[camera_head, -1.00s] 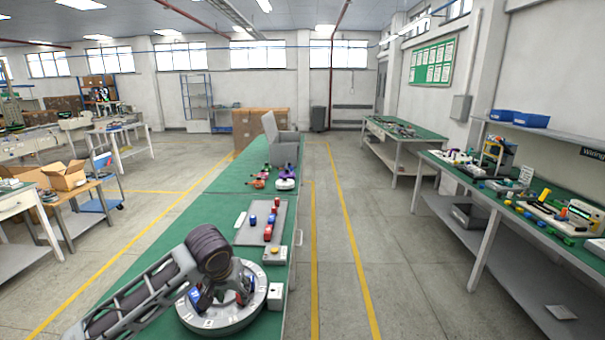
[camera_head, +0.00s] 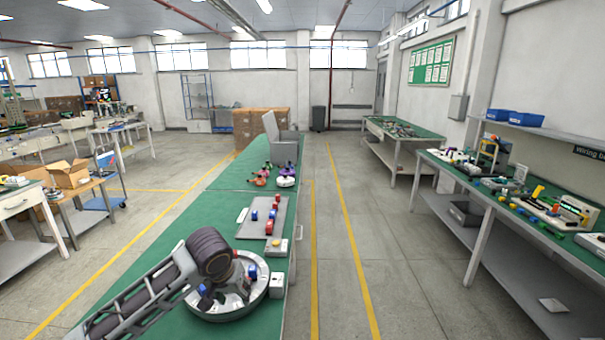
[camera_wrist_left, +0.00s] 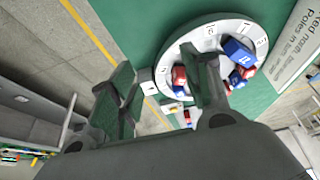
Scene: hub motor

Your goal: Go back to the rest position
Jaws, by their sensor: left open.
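My left gripper (camera_head: 238,284) hangs in front of and over the round white hub motor ring (camera_head: 226,314) on the green bench in the head view. In the left wrist view the two dark fingers of this gripper (camera_wrist_left: 165,88) stand wide apart with nothing between them. The ring (camera_wrist_left: 172,58) lies behind the right-hand finger there, and red blocks and blue blocks (camera_wrist_left: 237,50) sit inside it. My arm and gripper hide part of the ring in the head view. My right gripper is not in view.
Beyond the ring are a box with a yellow button (camera_head: 276,247) and a grey tray (camera_head: 284,212) with red and blue blocks. Clear floor with yellow lines runs right of the bench, before another loaded workbench (camera_head: 464,196).

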